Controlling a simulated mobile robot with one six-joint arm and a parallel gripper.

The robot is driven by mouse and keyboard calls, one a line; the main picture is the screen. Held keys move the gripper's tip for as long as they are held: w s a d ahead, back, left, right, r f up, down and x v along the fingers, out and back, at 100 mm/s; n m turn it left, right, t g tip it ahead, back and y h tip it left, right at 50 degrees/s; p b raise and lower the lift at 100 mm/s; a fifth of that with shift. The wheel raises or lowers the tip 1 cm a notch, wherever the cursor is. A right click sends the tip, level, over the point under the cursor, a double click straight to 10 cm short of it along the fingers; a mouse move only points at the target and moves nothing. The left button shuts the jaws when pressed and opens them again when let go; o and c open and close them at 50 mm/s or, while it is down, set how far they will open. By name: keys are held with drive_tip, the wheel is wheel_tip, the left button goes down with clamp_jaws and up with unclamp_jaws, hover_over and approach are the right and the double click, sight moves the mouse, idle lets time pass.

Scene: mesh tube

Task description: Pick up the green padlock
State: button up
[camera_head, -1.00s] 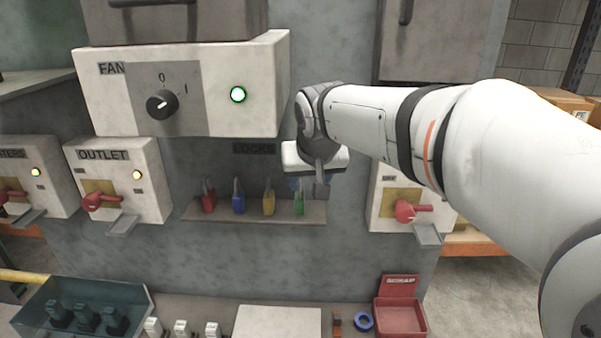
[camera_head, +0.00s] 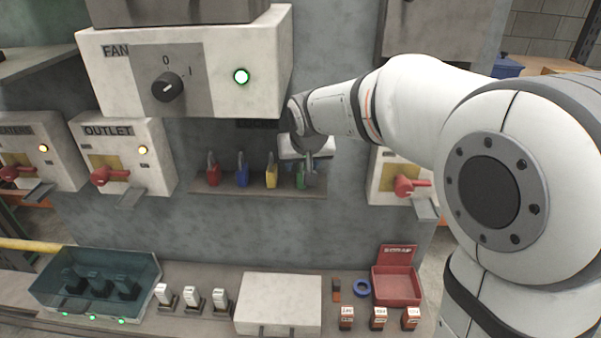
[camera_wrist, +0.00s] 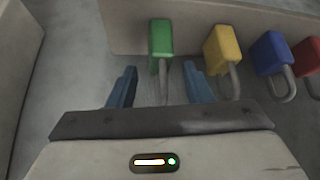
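The green padlock (camera_head: 301,180) stands at the right end of the small wall shelf in the head view, partly covered by my gripper (camera_head: 307,172). In the wrist view the green padlock (camera_wrist: 161,45) has its body on the shelf and its shackle pointing toward my gripper (camera_wrist: 160,90). The two blue fingers are apart, one on each side of the shackle. They do not appear to touch it. The green body lies beyond the fingertips.
A yellow padlock (camera_wrist: 222,48), a blue padlock (camera_wrist: 270,54) and a red padlock (camera_wrist: 308,56) sit beside the green one on the shelf (camera_head: 230,190). The fan box (camera_head: 220,65) juts out above. A switch box (camera_head: 395,185) is to the right.

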clamp_jaws()
drive_tip(key=shift+r, duration=0.15)
idle(0.4)
